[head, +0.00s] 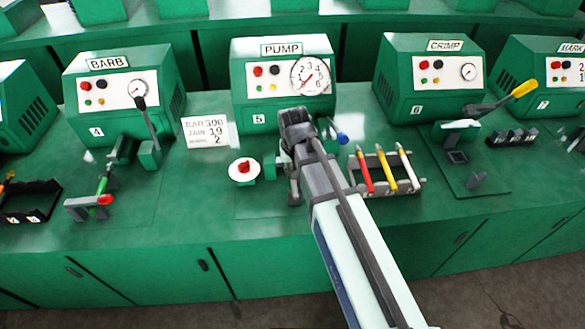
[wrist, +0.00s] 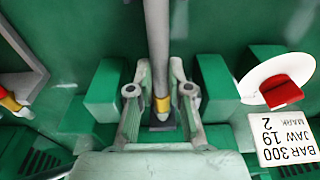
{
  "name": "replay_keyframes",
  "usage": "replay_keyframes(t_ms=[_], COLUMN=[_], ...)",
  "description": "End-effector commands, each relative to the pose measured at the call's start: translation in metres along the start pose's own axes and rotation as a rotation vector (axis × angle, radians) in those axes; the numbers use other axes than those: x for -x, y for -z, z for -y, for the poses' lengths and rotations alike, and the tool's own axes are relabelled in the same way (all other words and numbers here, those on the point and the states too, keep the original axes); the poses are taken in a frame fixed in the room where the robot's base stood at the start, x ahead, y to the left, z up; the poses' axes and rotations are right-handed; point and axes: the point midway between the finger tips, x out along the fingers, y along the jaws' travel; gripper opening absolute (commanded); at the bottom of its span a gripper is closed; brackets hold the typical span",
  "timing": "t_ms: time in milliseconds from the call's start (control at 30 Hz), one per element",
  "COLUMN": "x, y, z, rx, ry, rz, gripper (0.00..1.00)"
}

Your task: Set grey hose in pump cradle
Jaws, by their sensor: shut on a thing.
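In the wrist view the grey hose (wrist: 157,40) runs down from the top edge to a yellow band (wrist: 163,104) near its end. My gripper (wrist: 160,82) has its two pale fingers on either side of the hose and is shut on it. Green blocks of the pump cradle (wrist: 211,86) stand left and right of the fingers. A dark slot lies below the hose end. I cannot tell whether the hose touches the cradle.
A red knob on a white disc (head: 244,170) stands just left of my gripper. A rack (head: 408,187) with red, yellow and white pieces is on the right. A blue-tipped lever (head: 342,138) is close behind my arm. A card (head: 209,132) lies left of the PUMP machine.

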Motion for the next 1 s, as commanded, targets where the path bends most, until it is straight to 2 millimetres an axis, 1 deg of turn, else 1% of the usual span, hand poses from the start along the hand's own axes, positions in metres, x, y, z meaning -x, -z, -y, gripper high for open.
replay_keyframes(t_ms=[33, 67, 100, 133, 400, 567, 667, 767, 1000], x=[0.0, 0.0, 0.0, 0.0, 0.0, 0.007, 0.017, 0.032, 0.074], y=[0.0, 0.0, 0.0, 0.0, 0.0, 0.0, 0.0, 0.001, 0.001], z=[0.0, 0.0, 0.0, 0.0, 0.0, 0.0, 0.0, 0.0, 0.0], rx=[0.0, 0.0, 0.0, 0.0, 0.0, 0.0, 0.0, 0.0, 0.0], ry=[0.0, 0.0, 0.0, 0.0, 0.0, 0.0, 0.0, 0.0, 0.001], rz=[0.0, 0.0, 0.0, 0.0, 0.0, 0.0, -0.002, -0.002, -0.003], gripper=[0.22, 0.32, 0.46, 0.47, 0.47, 0.47, 0.47, 0.47, 0.47])
